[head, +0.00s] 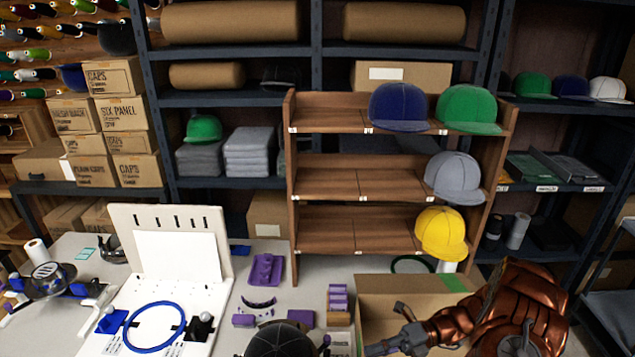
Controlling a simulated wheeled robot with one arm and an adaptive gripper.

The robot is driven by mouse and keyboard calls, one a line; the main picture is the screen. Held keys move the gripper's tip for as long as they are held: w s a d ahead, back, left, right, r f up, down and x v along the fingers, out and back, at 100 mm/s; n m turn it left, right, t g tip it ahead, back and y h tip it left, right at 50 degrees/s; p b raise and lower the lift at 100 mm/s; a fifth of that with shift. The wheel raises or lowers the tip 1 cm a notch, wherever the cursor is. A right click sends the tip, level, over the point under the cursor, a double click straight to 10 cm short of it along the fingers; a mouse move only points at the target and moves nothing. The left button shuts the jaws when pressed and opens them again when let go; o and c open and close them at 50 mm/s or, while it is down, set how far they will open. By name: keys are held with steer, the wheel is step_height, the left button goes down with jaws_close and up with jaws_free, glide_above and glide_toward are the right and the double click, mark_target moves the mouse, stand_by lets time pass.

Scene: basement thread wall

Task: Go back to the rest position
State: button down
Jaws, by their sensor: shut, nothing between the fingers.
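My gripper (385,346) is low in the picture, right of centre, at the end of my copper-coloured arm. It is shut with nothing in it, in front of the open cardboard box (385,290). A wooden cap rack (325,185) stands behind. A navy cap (398,107) and a green cap (468,108) sit on its top, a grey cap (453,176) on the middle shelf and a yellow cap (441,232) on the lower shelf, all toward the right.
On the table, a white board (180,252) with a blue hoop (153,327) stands at left. Purple blocks (264,270) and a black cap (281,340) lie between it and the box. Dark metal shelving (225,98) with stock fills the back. A grey cart (612,290) stands at far right.

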steer(key=s+a+r+n+g+h, duration=0.1)
steer(key=s+a+r+n+h, duration=0.25)
steer(key=s+r+n, duration=0.35)
steer(key=s+a+r+n+g+h, duration=0.2)
steer(key=s+r+n+h, duration=0.3)
steer(key=r+n, duration=0.45)
steer(key=s+d+r+n+t+h, duration=0.2)
steer(key=s+d+n+t+h, duration=0.1)
steer(key=s+n, duration=0.4)
steer(key=s+d+r+n+t+h, duration=0.2)
steer(key=s+d+n+h, duration=0.3)
steer(key=s+n, duration=0.3)
steer(key=shift+s+d+t+h, duration=0.35)
steer(key=shift+s+d+t, duration=0.05)
steer(key=shift+d, duration=0.2)
